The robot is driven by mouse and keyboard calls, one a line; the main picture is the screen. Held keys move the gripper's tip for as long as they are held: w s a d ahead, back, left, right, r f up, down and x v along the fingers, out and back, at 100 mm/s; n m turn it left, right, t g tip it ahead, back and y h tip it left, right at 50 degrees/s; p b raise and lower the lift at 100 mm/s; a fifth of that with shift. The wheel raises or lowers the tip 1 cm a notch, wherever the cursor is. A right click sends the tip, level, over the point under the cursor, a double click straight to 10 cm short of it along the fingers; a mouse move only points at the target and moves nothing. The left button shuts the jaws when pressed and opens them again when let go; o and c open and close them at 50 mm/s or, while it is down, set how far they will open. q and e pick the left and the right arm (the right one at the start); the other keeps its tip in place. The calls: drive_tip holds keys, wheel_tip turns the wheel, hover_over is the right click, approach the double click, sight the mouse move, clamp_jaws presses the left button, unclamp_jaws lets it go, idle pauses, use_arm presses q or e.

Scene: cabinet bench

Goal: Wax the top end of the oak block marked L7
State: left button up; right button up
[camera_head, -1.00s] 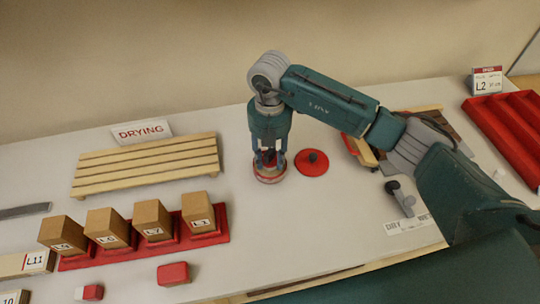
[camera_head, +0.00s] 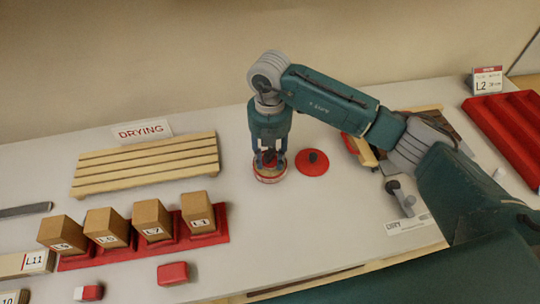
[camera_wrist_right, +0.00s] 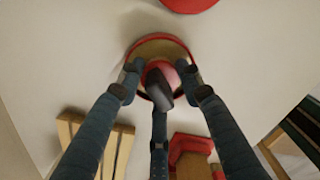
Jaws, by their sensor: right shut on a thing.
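The oak block marked L7 (camera_head: 152,220) stands upright in a red rack, third from the left in a row of similar blocks. My right gripper (camera_head: 269,162) points down over a round tin with a red rim (camera_head: 270,179), well to the right of and behind the block. In the right wrist view the fingers (camera_wrist_right: 160,88) are shut around a dark-handled applicator (camera_wrist_right: 158,97) with a reddish base, inside the tin's opening (camera_wrist_right: 150,48). The applicator's underside is hidden. My left gripper is out of view.
A red lid with a dark knob (camera_head: 313,166) lies right of the tin. A slatted wooden rack (camera_head: 146,168) stands behind the blocks, by a DRYING sign (camera_head: 142,132). A red block (camera_head: 172,274) lies in front. A red ribbed tray (camera_head: 510,125) is at far right.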

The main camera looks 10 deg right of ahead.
sight(270, 150)
drive_tip(key=shift+r+p, duration=0.65)
drive_tip(key=shift+r, duration=0.25)
drive_tip(key=shift+r+p, duration=1.5)
drive_tip(key=shift+r, duration=1.15)
